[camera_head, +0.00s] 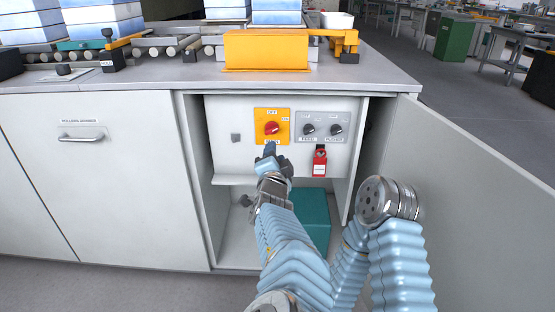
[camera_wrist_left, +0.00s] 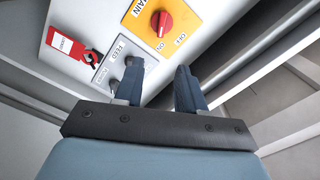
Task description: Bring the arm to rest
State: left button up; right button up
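My left gripper (camera_head: 269,158) is in front of the open cabinet, just below the yellow MAIN switch plate (camera_head: 258,135) with its red knob (camera_head: 271,128). The left wrist view shows its two dark fingers (camera_wrist_left: 160,72) standing apart, with nothing between them. The MAIN plate (camera_wrist_left: 190,10) and red knob (camera_wrist_left: 162,22) lie beyond the fingertips there. I cannot tell whether a finger touches the panel. A grey plate with two black knobs (camera_head: 322,128) is to the right of the MAIN plate. My right gripper is not in view.
A red lockout tag (camera_head: 320,163) hangs below the grey plate. The cabinet door (camera_head: 455,190) stands open at right. A teal box (camera_head: 312,215) sits inside the cabinet. Above is the worktop (camera_head: 180,80) with a yellow guard (camera_head: 265,50) and rollers (camera_head: 160,50).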

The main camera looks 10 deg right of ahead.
pick_arm(q)
jog(key=w+a+f+n+g+y, duration=0.3)
jog(key=a+f+n+y, duration=0.1)
jog(key=a+f, duration=1.1)
jog(key=s+a+f+n+g+y, duration=0.1)
jog(key=s+a+f+n+g, duration=0.25)
jog(key=f, duration=0.55)
jog(key=s+a+f+n+g, duration=0.15)
jog(key=s+a+f, duration=0.25)
jog(key=a+f, duration=0.4)
jog(key=s+a+f+n+g+p, duration=0.1)
jog(key=s+a+f+n+g, duration=0.25)
jog(key=s+f, duration=0.7)
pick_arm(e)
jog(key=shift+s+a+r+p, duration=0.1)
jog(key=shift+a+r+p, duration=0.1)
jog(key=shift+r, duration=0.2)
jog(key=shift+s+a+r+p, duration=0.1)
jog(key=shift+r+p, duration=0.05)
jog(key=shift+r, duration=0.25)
pick_arm(q)
jog(key=s+d+n+g+h, duration=0.2)
jog(key=s+n+g+h, duration=0.2)
jog(key=s, duration=1.3)
jog(key=shift+s+r+n+g, duration=0.15)
jog(key=shift+n+g, duration=0.2)
jog(key=shift+g, duration=0.2)
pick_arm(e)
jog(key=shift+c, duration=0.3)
